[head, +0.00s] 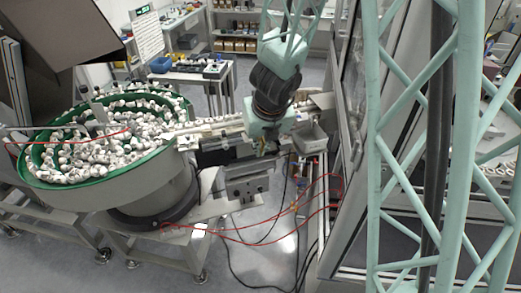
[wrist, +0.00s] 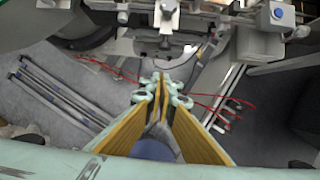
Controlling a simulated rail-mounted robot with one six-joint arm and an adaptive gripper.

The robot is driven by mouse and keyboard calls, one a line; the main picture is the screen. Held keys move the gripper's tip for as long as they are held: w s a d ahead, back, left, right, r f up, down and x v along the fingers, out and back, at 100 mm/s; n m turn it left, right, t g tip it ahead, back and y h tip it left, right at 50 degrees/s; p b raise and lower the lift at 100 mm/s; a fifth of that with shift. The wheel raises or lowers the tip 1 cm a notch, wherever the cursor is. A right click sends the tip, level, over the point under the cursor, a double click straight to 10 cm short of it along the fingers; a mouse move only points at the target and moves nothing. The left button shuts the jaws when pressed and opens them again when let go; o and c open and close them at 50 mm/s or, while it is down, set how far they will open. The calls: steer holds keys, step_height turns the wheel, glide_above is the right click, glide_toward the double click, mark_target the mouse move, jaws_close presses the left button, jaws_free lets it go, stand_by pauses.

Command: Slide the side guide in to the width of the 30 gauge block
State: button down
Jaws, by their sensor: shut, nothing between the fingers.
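My gripper (head: 262,150) hangs beside the feed track (head: 215,127) in the head view, near its right end. In the wrist view my gripper (wrist: 162,82) points at the track hardware, with its fingertips close together and nothing between them. Track hardware with a small metal bracket (wrist: 167,14) crosses the top of the wrist view, beyond the fingertips and apart from them. I cannot tell which part of it is the side guide. The 30 gauge block cannot be made out in either view. My arm hides part of the track in the head view.
A green-rimmed bowl feeder (head: 45,183) full of white caps stands left of the track. Red cables (head: 270,240) run below the track. A framed enclosure (head: 350,190) stands close on the right.

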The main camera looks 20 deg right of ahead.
steer(key=shift+w+d+f, duration=0.1)
steer(key=shift+w+f, duration=0.3)
steer(key=shift+w, duration=0.45)
steer(key=shift+w+a+f, duration=0.1)
steer(key=shift+w+f, duration=0.3)
steer(key=shift+w, duration=0.4)
steer(key=shift+w+d+f, duration=0.1)
steer(key=shift+w+f, duration=0.3)
steer(key=shift+w, duration=0.45)
steer(key=shift+p, duration=0.3)
steer(key=shift+w+p, duration=0.8)
steer(key=shift+w, duration=0.7)
steer(key=shift+s, duration=0.15)
steer(key=s+r+p, duration=0.5)
steer(key=s+r, duration=0.2)
steer(key=r, duration=0.2)
steer(key=shift+s, duration=0.25)
